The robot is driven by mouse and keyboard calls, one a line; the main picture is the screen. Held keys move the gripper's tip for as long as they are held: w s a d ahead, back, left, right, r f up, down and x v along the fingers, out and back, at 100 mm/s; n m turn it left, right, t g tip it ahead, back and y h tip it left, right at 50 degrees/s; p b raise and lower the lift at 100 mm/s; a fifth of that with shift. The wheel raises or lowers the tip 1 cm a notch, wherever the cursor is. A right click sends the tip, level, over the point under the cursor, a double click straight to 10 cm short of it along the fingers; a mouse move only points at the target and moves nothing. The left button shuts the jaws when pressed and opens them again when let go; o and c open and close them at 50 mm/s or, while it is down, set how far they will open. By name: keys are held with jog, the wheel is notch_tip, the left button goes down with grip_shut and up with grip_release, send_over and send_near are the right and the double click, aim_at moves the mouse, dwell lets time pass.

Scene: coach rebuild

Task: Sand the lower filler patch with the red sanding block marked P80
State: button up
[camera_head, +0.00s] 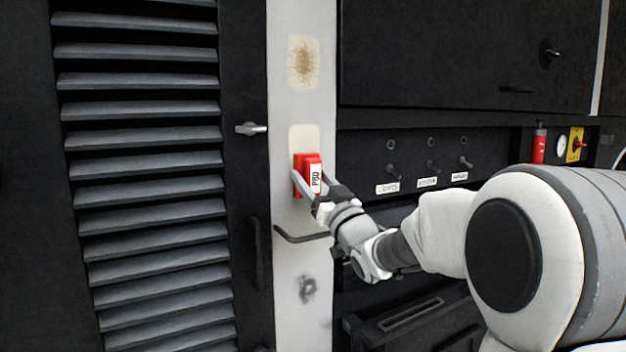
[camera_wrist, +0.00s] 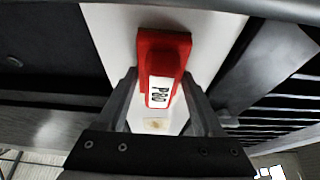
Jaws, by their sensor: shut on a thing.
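The red sanding block (camera_head: 299,162) with a white P80 label is at the white panel in the head view. It also shows in the wrist view (camera_wrist: 164,45), between the fingers. My gripper (camera_head: 307,188) is shut on the block. The lower filler patch (camera_head: 304,134) is a pale cream area on the white panel, and the block covers its lower part. Whether the block touches the panel I cannot tell. The upper patch (camera_head: 303,62) is cream with a brown, rough-looking middle, above and clear of the block.
A dark louvred door (camera_head: 140,135) with a metal latch (camera_head: 250,128) stands left of the panel. A dark curved handle (camera_head: 300,237) sticks out below my gripper. Labelled switches (camera_head: 432,167) and a red cylinder (camera_head: 538,148) are to the right. A grey smudge (camera_head: 307,288) marks the lower panel.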

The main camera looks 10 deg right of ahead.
aim_at(303, 116)
jog(key=shift+s+a, duration=0.1)
jog(key=shift+r+p, duration=2.85)
jog(key=shift+r, duration=2.9)
jog(key=shift+f, duration=0.1)
jog(key=shift+a+b, duration=0.1)
jog(key=shift+b, duration=0.2)
notch_tip(303, 116, down, 4)
jog(key=b, duration=0.3)
jog(key=shift+b, duration=0.35)
notch_tip(303, 116, down, 7)
jog(key=b, duration=0.7)
jog(key=shift+f, duration=0.2)
jog(key=shift+r, duration=0.1)
jog(key=shift+s+d+b, duration=0.15)
jog(key=shift+s+d, duration=0.2)
jog(key=shift+s, duration=0.55)
jog(key=shift+s+d+b, duration=0.2)
jog(key=shift+s+d, duration=0.1)
jog(key=shift+s, duration=0.65)
jog(key=shift+s+d+b, duration=0.15)
jog(key=shift+s+d, duration=0.2)
jog(key=shift+s, duration=0.55)
